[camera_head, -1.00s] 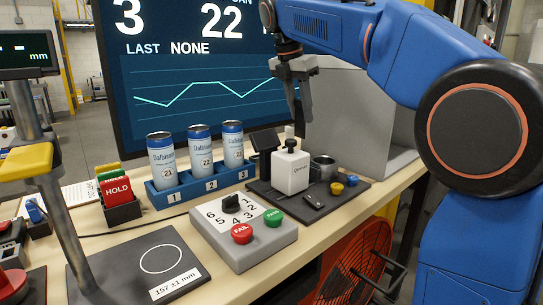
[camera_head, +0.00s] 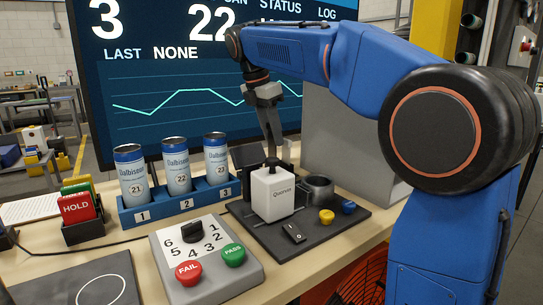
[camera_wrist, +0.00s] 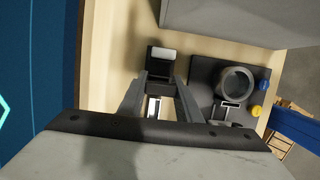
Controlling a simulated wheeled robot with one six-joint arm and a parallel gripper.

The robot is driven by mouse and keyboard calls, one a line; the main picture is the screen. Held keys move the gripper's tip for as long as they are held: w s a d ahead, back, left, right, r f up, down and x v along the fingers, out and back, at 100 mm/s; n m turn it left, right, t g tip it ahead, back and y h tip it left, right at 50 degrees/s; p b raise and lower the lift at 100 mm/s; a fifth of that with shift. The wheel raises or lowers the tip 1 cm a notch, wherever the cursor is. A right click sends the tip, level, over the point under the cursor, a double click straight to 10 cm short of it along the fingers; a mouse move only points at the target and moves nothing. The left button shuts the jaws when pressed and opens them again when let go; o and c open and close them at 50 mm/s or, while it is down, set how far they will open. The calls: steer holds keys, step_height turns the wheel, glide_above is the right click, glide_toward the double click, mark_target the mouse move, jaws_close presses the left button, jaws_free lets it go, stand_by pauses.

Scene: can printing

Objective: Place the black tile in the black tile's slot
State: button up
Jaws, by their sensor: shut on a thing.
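My gripper (camera_head: 274,148) hangs pointing down, behind the top of the white block as the head view shows it. In the wrist view my two dark fingers (camera_wrist: 162,98) are closed about a small dark piece with a pale face, which I take for the black tile (camera_wrist: 153,108). The fingers hide most of it, and the head view does not show it clearly. Just beyond the fingertips in the wrist view stands a black block with a white top (camera_wrist: 162,54). I cannot tell whether it has the black tile's slot.
The white block (camera_head: 273,194), a grey cup (camera_head: 319,188) and yellow and blue knobs stand on a dark mat (camera_head: 325,240). A blue rack (camera_head: 160,211) with cans is to the left, a button box (camera_head: 243,271) in front. A grey panel (camera_head: 345,140) and a large screen stand behind.

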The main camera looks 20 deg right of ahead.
mark_target(272, 149)
steer(key=shift+f, duration=2.65)
steer(key=shift+f, duration=0.15)
steer(key=o, duration=1)
steer(key=shift+o, duration=0.2)
steer(key=v, duration=1.2)
steer(key=shift+s, duration=0.15)
